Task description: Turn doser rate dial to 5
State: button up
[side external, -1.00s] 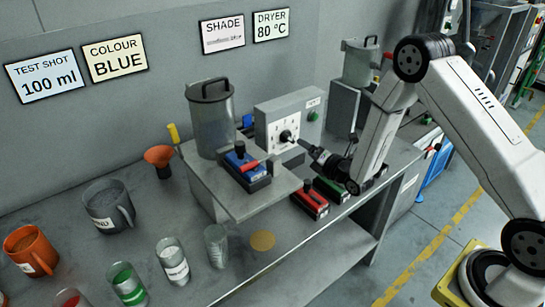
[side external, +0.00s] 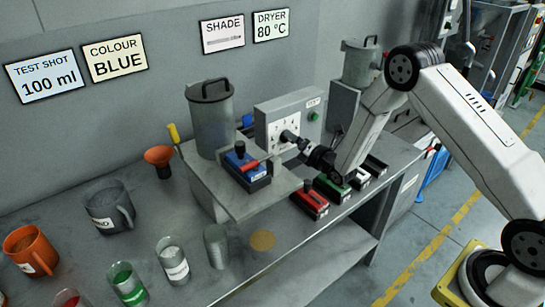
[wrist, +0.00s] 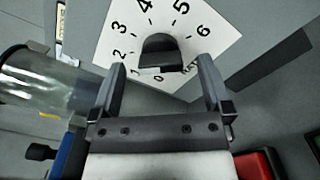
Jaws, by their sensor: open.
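The doser rate dial has a dark knob (wrist: 160,50) on a white plate (wrist: 100,45) with numbers around it; 0 to 6 can be made out in the wrist view. I cannot tell which number the knob points to. In the side view the plate (side external: 276,130) is on the front of a grey control box (side external: 298,101). My gripper (wrist: 161,66) is open, with one finger at each side of the knob and gaps visible.
A red unit (side external: 310,202) and other coloured units are below my gripper. Cups stand at the left.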

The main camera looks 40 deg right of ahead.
jog(key=shift+w, duration=1.2)
jog(key=c, duration=1.3)
jog(key=shift+m, duration=0.4)
jog(key=m, duration=0.5)
jog(key=shift+f, duration=0.15)
jog(key=m, duration=0.6)
jog(key=shift+f+m, duration=0.15)
jog(key=shift+m, duration=0.25)
